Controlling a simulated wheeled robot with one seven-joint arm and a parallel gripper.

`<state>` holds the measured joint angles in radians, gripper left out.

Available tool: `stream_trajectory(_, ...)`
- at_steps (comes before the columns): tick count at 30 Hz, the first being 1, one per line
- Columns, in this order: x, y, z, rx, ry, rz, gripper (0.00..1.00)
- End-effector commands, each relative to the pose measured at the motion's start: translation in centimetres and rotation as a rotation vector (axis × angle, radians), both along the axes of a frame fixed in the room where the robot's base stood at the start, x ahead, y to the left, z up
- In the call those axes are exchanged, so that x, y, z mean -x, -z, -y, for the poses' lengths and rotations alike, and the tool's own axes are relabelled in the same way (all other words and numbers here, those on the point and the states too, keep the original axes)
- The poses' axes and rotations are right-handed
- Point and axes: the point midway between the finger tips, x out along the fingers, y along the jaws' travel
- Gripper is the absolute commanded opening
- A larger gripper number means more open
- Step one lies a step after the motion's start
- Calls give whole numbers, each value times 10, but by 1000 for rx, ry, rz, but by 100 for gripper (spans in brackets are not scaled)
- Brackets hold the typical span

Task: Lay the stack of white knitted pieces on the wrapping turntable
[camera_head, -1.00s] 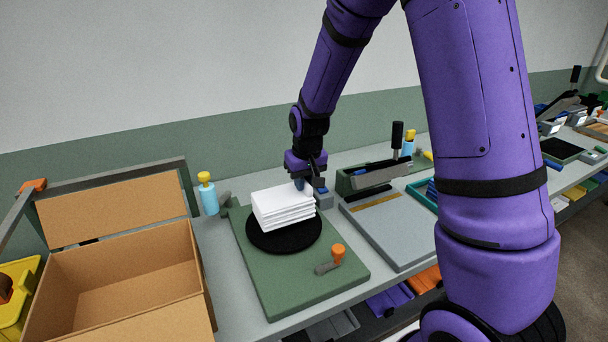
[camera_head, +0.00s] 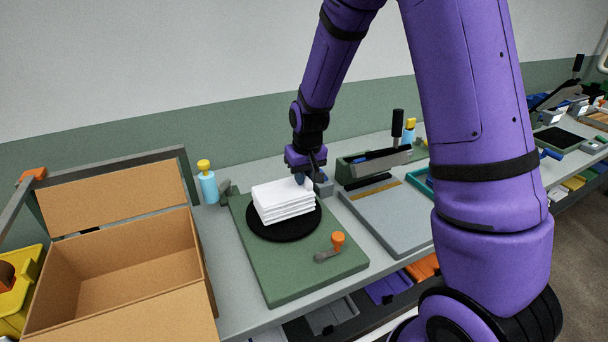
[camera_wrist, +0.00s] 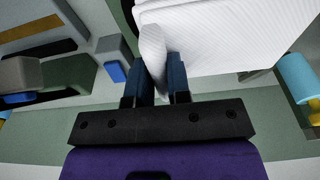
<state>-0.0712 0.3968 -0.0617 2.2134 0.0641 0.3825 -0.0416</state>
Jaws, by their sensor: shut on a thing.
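The stack of white knitted pieces (camera_head: 283,205) is over the black round wrapping turntable (camera_head: 268,234), which sits on a green base board (camera_head: 320,263). The stack looks level and close to the disc; I cannot tell whether its underside touches it. My gripper (camera_head: 302,178) is at the stack's back right edge. In the wrist view my gripper (camera_wrist: 160,85) has its two blue fingers shut on an edge of the white stack (camera_wrist: 215,35), with white fabric pinched between them. The turntable is mostly hidden in the wrist view.
An open cardboard box (camera_head: 130,265) stands to the left. A blue bottle with a yellow top (camera_head: 207,185) stands behind the board. An orange-knobbed crank (camera_head: 335,243) rises at the board's front right. A grey flat plate (camera_head: 390,220) and a sealer-like device (camera_head: 375,163) lie to the right.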

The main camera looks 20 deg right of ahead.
Motion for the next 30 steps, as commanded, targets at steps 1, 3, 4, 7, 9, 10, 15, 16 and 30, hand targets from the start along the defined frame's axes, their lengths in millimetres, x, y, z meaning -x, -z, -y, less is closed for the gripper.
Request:
stream_trajectory(1, 0, 1, 0, 0, 0, 0, 0)
stream_trajectory(3, 0, 2, 0, 0, 0, 0, 0)
stream_trajectory(4, 0, 3, 0, 0, 0, 0, 0)
stream_trajectory(7, 0, 4, 0, 0, 0, 0, 0)
stream_trajectory(9, 0, 6, 0, 0, 0, 0, 0)
stream_trajectory(10, 0, 6, 0, 0, 0, 0, 0)
stream_trajectory(15, 0, 9, 0, 0, 0, 0, 0)
stream_trajectory(16, 0, 9, 0, 0, 0, 0, 20)
stream_trajectory(30, 0, 6, 0, 0, 0, 1, 48)
